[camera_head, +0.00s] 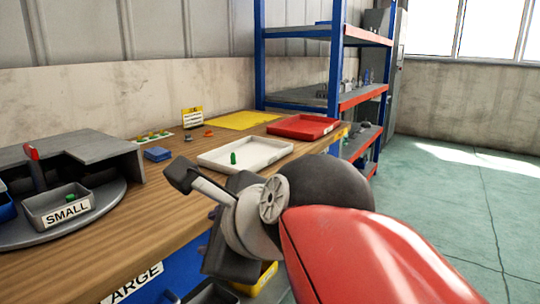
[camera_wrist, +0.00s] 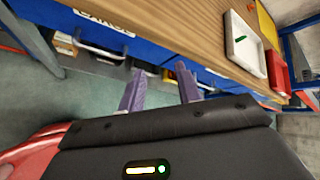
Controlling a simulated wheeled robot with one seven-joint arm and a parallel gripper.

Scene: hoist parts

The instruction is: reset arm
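My gripper (camera_wrist: 160,70) shows in the wrist view with its two purple fingers spread apart and nothing between them. It is beside the front of the wooden workbench (camera_wrist: 190,30), with blue drawers beyond the fingers. In the head view, my red and grey arm reaches across the front edge of the workbench (camera_head: 150,215); the gripper fingers cannot be made out there.
A white tray (camera_head: 222,163) holding a green part (camera_head: 233,158) and a red tray (camera_head: 303,135) are on the bench. A grey bin marked SMALL (camera_head: 62,212) stands left. A blue-framed shelf (camera_head: 335,60) stands behind. The floor at right (camera_head: 460,200) is clear.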

